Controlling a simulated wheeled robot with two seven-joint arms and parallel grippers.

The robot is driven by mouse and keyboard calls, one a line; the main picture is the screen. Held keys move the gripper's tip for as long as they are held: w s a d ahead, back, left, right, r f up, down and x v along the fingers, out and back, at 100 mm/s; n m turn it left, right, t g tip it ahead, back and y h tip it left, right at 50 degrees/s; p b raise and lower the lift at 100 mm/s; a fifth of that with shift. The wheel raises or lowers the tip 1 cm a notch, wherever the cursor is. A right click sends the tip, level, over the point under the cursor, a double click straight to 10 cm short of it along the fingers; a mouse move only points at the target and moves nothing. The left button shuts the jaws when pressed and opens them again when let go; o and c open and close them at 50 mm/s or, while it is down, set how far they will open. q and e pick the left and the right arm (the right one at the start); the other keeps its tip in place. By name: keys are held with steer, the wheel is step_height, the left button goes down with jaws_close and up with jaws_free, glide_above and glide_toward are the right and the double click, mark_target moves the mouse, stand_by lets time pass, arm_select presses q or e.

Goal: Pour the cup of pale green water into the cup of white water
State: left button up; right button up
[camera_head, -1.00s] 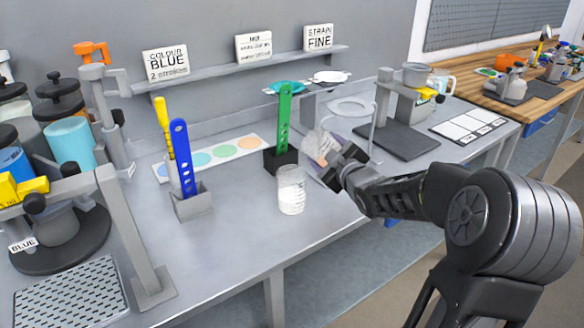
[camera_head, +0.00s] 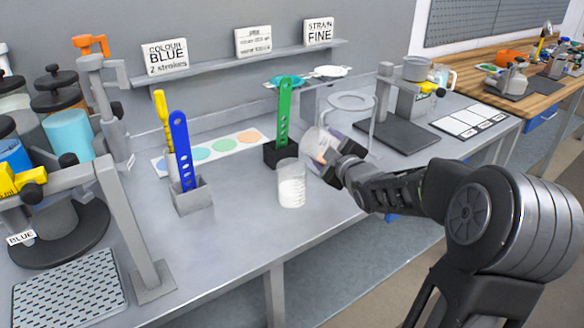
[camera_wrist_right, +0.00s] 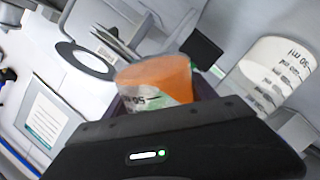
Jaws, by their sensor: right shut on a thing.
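My right gripper (camera_head: 338,164) is shut on a clear cup (camera_head: 315,146). It holds the cup tilted above the bench, up and to the right of the white-water cup. My left gripper is not in view.
A black holder (camera_head: 281,155) with a green paddle (camera_head: 284,112) stands just behind the white-water cup. A grey holder (camera_head: 192,197) with a blue paddle is to its left. A card with coloured circles (camera_head: 224,145) lies behind. The bench in front is clear.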

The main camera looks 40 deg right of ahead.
mark_target(320, 138)
steer(key=shift+f, duration=0.2)
steer(key=shift+d+r+n, duration=0.1)
steer(key=shift+r+n, duration=0.5)
steer(key=shift+n, duration=0.2)
stand_by(0.3)
steer(key=shift+f+n+g+h+b, duration=0.2)
steer(key=shift+n+g+h+b, duration=0.15)
steer(key=shift+n+h, duration=0.25)
stand_by(0.5)
steer(key=shift+w+a+r+n+b, duration=0.2)
steer(key=shift+a+n+b, duration=0.25)
steer(key=shift+b, duration=1.2)
steer(key=shift+a+r+n+b, duration=0.1)
steer(key=shift+r+n+b, duration=0.3)
steer(key=shift+b, duration=0.95)
steer(key=shift+r+n+b, duration=0.1)
steer(key=shift+n+b, duration=0.15)
steer(key=shift+b, duration=0.55)
steer(key=shift+w+a+r+n+g+h+b, duration=0.15)
steer(key=shift+a+r+n+g+h+b, duration=0.15)
steer(key=shift+r+n+b, duration=0.55)
